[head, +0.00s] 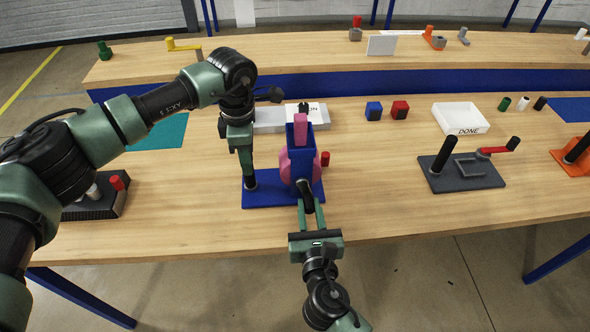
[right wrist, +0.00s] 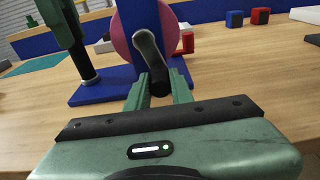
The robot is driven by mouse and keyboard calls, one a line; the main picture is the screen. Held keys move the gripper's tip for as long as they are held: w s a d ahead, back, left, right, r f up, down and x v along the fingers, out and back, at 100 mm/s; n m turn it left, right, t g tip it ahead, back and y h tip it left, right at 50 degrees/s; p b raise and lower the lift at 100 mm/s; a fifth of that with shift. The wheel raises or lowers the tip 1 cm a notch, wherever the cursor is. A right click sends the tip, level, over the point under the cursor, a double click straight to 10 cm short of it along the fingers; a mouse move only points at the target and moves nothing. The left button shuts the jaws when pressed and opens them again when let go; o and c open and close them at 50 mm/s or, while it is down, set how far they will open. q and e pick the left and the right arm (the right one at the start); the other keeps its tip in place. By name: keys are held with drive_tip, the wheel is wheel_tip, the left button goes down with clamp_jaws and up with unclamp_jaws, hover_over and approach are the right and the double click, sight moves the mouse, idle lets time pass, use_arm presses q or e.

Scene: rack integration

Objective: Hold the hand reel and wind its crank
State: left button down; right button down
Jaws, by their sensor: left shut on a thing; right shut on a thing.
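The hand reel stands upright on the table, with a blue base (head: 230,197), a blue frame (head: 297,140) and a pink drum (head: 285,165). A dark upright handle (right wrist: 88,72) rises at the base's left. My left gripper (head: 249,174) is shut around this handle from above. The dark crank (right wrist: 147,45) is on the reel's near face, its arm pointing down to a black knob (right wrist: 158,84). My right gripper (head: 311,206) is shut on this knob from the near side; its fingers flank the knob in the right wrist view (right wrist: 159,92). The gripper partly hides the knob.
A red peg (head: 325,158) stands right of the reel. Blue (head: 374,110) and red (head: 400,110) blocks and a white DONE tray (head: 461,117) lie behind to the right. A grey crank fixture (head: 465,174) stands further right. Bare table lies between it and the reel.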

drive_tip(key=shift+s+a+f, duration=0.1)
drive_tip(key=shift+a+f, duration=0.15)
drive_tip(key=shift+a, duration=0.55)
drive_tip(key=c, duration=1.1)
unclamp_jaws()
drive_tip(key=shift+a, duration=0.15)
drive_tip(key=shift+c, duration=0.2)
drive_tip(key=shift+r, duration=0.1)
drive_tip(key=s+r, duration=0.1)
drive_tip(key=s, duration=1.1)
drive_tip(key=shift+r, duration=0.4)
drive_tip(key=shift+w, duration=0.1)
use_arm(q)
drive_tip(key=c, duration=1.1)
unclamp_jaws()
drive_tip(key=shift+r, duration=0.1)
